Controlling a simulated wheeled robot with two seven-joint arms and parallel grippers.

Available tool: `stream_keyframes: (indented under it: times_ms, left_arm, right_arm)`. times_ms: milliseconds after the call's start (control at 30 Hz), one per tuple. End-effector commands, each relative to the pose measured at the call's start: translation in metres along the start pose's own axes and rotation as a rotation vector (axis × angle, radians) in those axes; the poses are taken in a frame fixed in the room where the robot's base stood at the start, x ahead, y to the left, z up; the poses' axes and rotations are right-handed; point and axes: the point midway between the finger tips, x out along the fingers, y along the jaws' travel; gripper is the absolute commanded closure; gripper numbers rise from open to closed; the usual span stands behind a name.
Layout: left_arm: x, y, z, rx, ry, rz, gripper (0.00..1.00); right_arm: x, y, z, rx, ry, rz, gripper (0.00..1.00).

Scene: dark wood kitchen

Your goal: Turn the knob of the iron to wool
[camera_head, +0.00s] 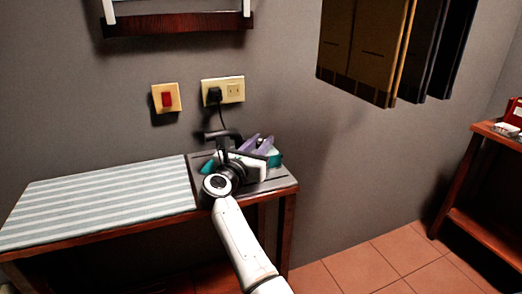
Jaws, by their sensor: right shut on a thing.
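The iron (270,151), with purple and teal parts, sits on the dark stand at the right end of the table. A black cord runs up from behind it to the wall outlet. My right gripper (224,140) is at the iron's left part, with my white arm reaching up from the bottom. Its wrist covers much of the iron. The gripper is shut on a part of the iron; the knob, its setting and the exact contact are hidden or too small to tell. My left gripper is not in view.
A striped grey cloth (105,200) covers the left of the wooden table. A red switch (167,99) and a wall outlet (235,90) are on the wall above. Dark panels (365,50) hang upper right. A wooden side table (484,200) stands right; tiled floor between is clear.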

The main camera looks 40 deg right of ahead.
Motion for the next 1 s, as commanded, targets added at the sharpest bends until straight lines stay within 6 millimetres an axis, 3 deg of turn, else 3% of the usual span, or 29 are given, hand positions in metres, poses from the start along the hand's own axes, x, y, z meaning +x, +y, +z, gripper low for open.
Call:
stream_keyframes:
  times_ms: [400, 433, 533, 1000]
  left_arm:
    - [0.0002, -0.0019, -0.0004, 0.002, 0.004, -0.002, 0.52]
    - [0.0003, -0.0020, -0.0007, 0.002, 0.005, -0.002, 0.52]
    - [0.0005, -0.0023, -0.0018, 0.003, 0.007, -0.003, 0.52]
    - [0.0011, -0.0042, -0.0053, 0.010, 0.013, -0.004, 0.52]
  right_arm:
    - [-0.0003, 0.0001, 0.0011, 0.000, 0.000, -0.005, 1.00]
    - [-0.0003, 0.0001, 0.0011, 0.000, 0.000, -0.005, 0.74]
    - [-0.0004, 0.0004, 0.0010, 0.000, 0.000, -0.004, 0.60]
    - [-0.0011, 0.0015, 0.0000, 0.000, 0.002, 0.000, 0.60]
